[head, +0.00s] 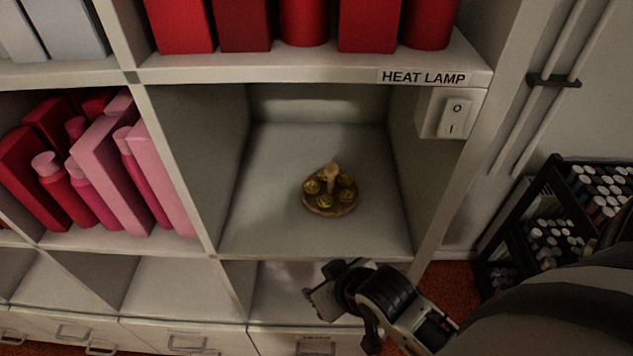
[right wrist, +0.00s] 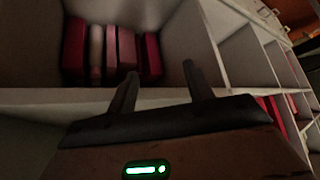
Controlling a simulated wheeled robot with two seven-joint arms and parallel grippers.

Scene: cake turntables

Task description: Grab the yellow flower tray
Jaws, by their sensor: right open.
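The yellow flower tray (head: 330,205) is a small round tan tray with several yellow flowers and an upright knob in the middle. It sits in the cubby under the HEAT LAMP label in the head view. My right gripper (head: 318,290) is below and in front of that cubby, apart from the tray. In the right wrist view its two fingers (right wrist: 160,82) are spread with nothing between them, and the tray does not show there. My left gripper is not in view.
The cubby floor (head: 270,215) around the tray is clear. A white switch box (head: 451,113) is on the right upper edge. Red and pink boxes and bottles (head: 110,165) fill the left cubby. A black rack (head: 545,220) of bottles stands at right.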

